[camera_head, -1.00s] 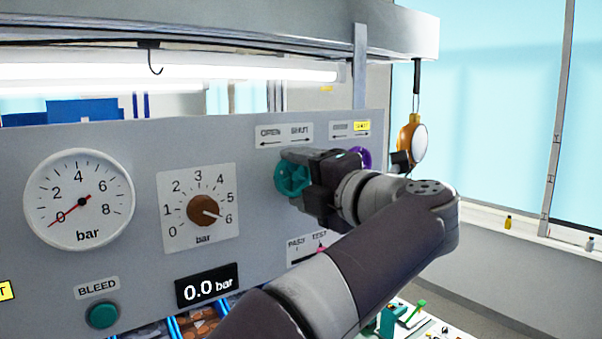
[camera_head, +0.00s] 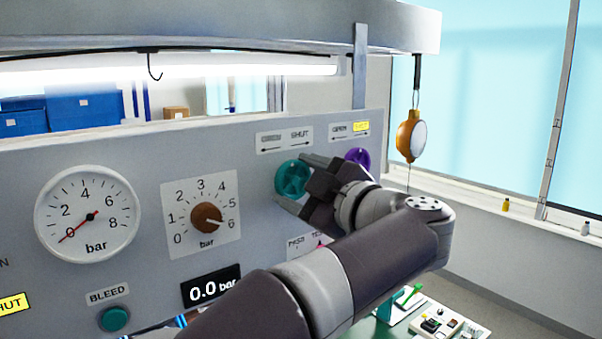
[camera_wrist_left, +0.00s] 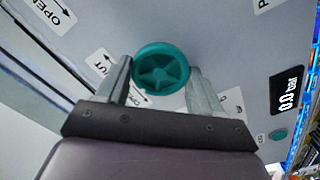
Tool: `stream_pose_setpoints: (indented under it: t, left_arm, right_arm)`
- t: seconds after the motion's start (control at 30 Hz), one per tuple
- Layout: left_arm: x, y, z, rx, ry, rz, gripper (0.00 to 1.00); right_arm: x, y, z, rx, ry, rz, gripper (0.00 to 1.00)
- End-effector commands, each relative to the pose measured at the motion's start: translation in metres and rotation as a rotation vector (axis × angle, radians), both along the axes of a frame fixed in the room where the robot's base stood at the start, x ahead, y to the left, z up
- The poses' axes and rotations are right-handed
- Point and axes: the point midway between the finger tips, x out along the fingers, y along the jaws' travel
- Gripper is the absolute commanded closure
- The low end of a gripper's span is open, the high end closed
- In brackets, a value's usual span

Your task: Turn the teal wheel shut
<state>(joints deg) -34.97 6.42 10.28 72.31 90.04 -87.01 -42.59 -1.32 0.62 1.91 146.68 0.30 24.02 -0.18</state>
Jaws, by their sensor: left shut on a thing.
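The teal wheel (camera_head: 291,177) is on the grey panel, under a placard (camera_head: 284,139) marked SHUT on its right half, with no yellow lit on it. My left gripper (camera_head: 293,181) is at the wheel, its two fingers on opposite sides of the rim. The gripper is shut on the wheel and tilted in the head view. My right gripper is not in view.
A purple wheel (camera_head: 358,158) is just right of the gripper, under a placard with a yellow patch (camera_head: 361,127). A dial knob (camera_head: 206,217), a gauge (camera_head: 88,214) and a 0.0 bar display (camera_head: 211,286) are to the left. An orange device (camera_head: 411,136) hangs at the right.

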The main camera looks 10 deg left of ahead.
Motion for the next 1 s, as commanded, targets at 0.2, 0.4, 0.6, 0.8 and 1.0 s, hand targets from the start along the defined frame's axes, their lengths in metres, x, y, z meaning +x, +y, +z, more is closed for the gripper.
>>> stream_pose_setpoints:
  t: [0.2,0.4,0.6,0.8,1.0]
  left_arm:
    - [-0.0002,0.0002,0.003,0.087,0.107,0.0,0.64]
    - [-0.0002,0.0002,0.0021,0.138,0.172,0.0,0.64]
    - [-0.0001,0.0001,0.0013,0.162,0.203,0.0,0.64]
    - [0.0,0.0,0.0008,0.169,0.213,0.001,0.64]
    - [0.0,0.0,0.0005,0.168,0.214,0.0,0.64]
  right_arm:
    - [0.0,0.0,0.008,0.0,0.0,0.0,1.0]
    - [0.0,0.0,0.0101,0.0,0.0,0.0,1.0]
    - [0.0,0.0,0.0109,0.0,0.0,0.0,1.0]
    - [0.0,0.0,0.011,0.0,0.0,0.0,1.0]
    - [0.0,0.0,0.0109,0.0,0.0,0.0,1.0]
